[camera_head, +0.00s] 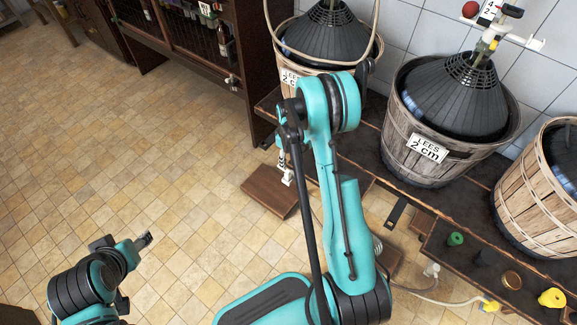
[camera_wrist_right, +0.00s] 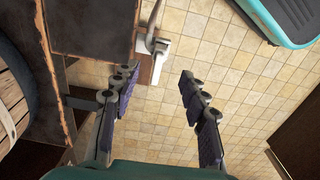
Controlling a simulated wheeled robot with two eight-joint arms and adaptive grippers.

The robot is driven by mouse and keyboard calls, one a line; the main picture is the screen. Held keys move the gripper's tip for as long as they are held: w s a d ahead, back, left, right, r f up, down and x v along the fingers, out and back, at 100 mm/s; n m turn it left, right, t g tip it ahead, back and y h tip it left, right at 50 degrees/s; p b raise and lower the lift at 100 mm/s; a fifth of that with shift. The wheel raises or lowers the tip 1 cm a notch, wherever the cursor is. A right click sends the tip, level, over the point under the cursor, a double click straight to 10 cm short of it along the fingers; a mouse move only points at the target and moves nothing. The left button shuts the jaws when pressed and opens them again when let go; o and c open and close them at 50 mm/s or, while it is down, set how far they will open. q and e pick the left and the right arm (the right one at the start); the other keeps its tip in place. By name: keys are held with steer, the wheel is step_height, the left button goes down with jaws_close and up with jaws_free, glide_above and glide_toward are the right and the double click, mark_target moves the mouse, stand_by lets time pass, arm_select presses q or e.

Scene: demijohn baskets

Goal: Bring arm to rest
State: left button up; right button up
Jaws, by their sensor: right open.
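My right arm (camera_head: 335,190) rises through the middle of the head view and bends over at its top joint. My right gripper (camera_wrist_right: 160,76) is open in the right wrist view. My left arm (camera_head: 85,285) is folded low at the lower left. A small grey tip of my left gripper (camera_head: 143,240) shows there, too small to tell its opening.
Demijohns in slatted baskets (camera_head: 425,155) stand on a dark wooden bench (camera_head: 400,190) at the right. A white tap-like fitting (camera_wrist_right: 158,48) is close beyond my right fingers. A low wooden board (camera_head: 270,190) lies by the bench. A dark cabinet (camera_head: 190,50) stands behind. The left floor is clear.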

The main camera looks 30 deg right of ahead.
steer(key=shift+r, duration=0.7)
steer(key=shift+r, duration=0.1)
steer(key=s+a+r+m+t, duration=0.1)
steer(key=s+a+r+t, duration=0.2)
steer(key=r, duration=0.7)
steer(key=s+a+r+m, duration=0.1)
steer(key=s+a+r, duration=0.3)
steer(key=r, duration=0.5)
steer(key=s+a+r+m+t, duration=0.1)
steer(key=s+a+r+t, duration=0.1)
steer(key=s, duration=0.4)
steer(key=s+a+r+m+t, duration=0.1)
steer(key=s+a+r+t, duration=0.1)
steer(key=s+a+r, duration=0.2)
steer(key=shift+s+a+r+m, duration=0.3)
steer(key=shift+s+a, duration=0.65)
steer(key=shift+a, duration=0.25)
